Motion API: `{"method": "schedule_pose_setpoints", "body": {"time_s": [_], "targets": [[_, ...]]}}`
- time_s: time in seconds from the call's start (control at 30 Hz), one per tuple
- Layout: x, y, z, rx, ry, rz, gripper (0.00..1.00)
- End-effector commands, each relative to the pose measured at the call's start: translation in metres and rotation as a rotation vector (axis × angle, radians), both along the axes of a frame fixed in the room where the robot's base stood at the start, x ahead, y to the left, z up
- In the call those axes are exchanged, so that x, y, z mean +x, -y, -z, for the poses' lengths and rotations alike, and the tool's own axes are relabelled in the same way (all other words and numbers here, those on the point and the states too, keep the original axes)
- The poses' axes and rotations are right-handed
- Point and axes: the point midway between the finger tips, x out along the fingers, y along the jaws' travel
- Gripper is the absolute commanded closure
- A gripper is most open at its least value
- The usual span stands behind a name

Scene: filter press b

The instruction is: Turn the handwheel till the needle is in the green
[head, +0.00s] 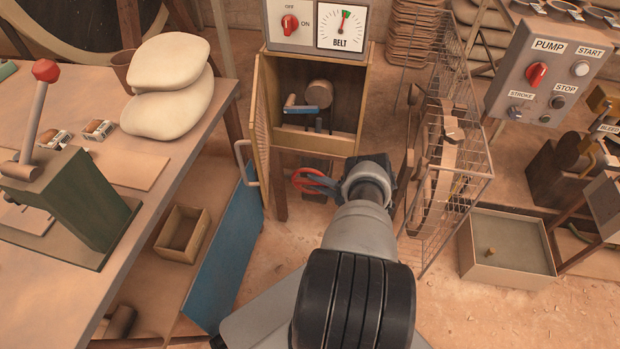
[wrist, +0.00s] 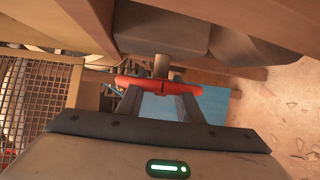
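The red handwheel (head: 302,178) is under the machine, beside its open door. In the wrist view the handwheel (wrist: 194,88) is nearly edge-on, with its spindle (wrist: 161,66) running up from it. My gripper (wrist: 159,98) has its two fingers apart, tips at the near side of the wheel. They overlap the red rim in the picture; I cannot tell if they touch it. The BELT gauge (head: 341,27) is on top of the machine. Its needle points up, close to the small green mark (head: 346,15); I cannot tell if it is inside.
A wire cage (head: 470,150) stands right of my arm. The yellow door (head: 261,125) hangs open at left. A workbench (head: 205,115) with sacks and a lever press is at left. A grey-green bin (head: 508,275) sits on the floor at right. A pump panel (head: 545,70) is beyond.

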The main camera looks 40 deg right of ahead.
Motion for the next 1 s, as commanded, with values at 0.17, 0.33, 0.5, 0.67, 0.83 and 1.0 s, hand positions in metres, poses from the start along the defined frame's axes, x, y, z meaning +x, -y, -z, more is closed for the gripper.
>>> {"method": "schedule_pose_setpoints", "body": {"time_s": [0.17, 0.33, 0.5, 0.67, 0.83, 1.0], "targets": [[-0.026, 0.008, -0.005, 0.000, -0.001, 0.000, 0.67], [-0.035, 0.011, -0.006, 0.000, 0.001, -0.001, 0.67], [-0.036, 0.011, -0.006, 0.000, 0.001, -0.001, 0.67], [-0.036, 0.011, -0.006, 0.000, 0.001, -0.001, 0.67], [-0.036, 0.011, -0.006, 0.000, 0.001, -0.001, 0.67], [-0.028, 0.002, -0.007, 0.035, -0.019, 0.014, 0.67]]}}
